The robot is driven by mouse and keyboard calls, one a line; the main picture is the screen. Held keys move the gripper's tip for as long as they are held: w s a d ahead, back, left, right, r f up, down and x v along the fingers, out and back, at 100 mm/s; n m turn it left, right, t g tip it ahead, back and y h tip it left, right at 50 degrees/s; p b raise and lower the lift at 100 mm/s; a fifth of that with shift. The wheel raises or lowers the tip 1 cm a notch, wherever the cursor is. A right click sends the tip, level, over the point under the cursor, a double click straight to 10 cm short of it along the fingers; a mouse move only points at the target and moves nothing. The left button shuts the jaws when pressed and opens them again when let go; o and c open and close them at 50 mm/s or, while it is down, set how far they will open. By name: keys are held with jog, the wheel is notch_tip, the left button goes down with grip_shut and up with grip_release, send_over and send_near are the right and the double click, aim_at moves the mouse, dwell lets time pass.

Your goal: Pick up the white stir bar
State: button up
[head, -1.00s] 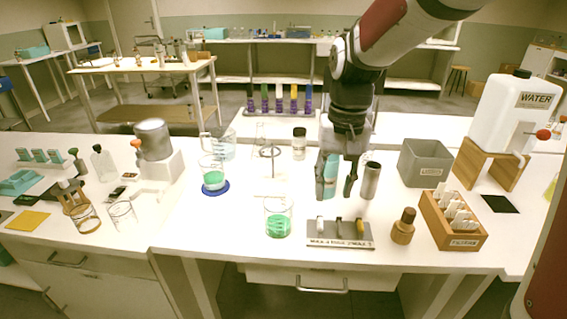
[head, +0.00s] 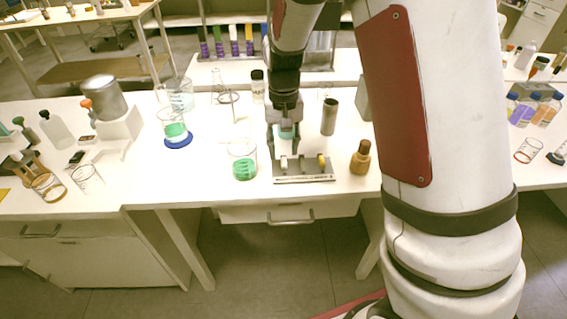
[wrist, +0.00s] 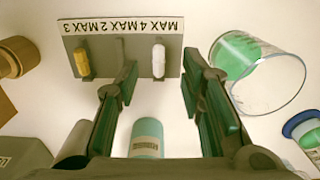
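The white stir bar (wrist: 158,60) stands on a grey holder (wrist: 105,62) with an upside-down "MAX" label strip in the wrist view. It also shows at the left end of the holder in the head view (head: 284,163). A yellow bar (wrist: 82,63) is at the holder's other end. My gripper (wrist: 159,88) is open and empty. Its fingers are apart, with the white bar ahead of the gap between them, not between the tips. In the head view my gripper (head: 285,143) is just behind the holder. The left finger in the wrist view covers part of the holder's middle.
A teal labelled bottle (wrist: 145,138) is below the gap between my fingers. A beaker with green contents (head: 243,162) stands left of the holder. A brown bottle (head: 360,157) and a metal cylinder (head: 330,117) are to its right and behind.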

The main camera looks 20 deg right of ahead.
aim_at(284, 165)
jog(key=shift+d+f, duration=0.1)
jog(key=shift+f, duration=2.55)
grip_shut()
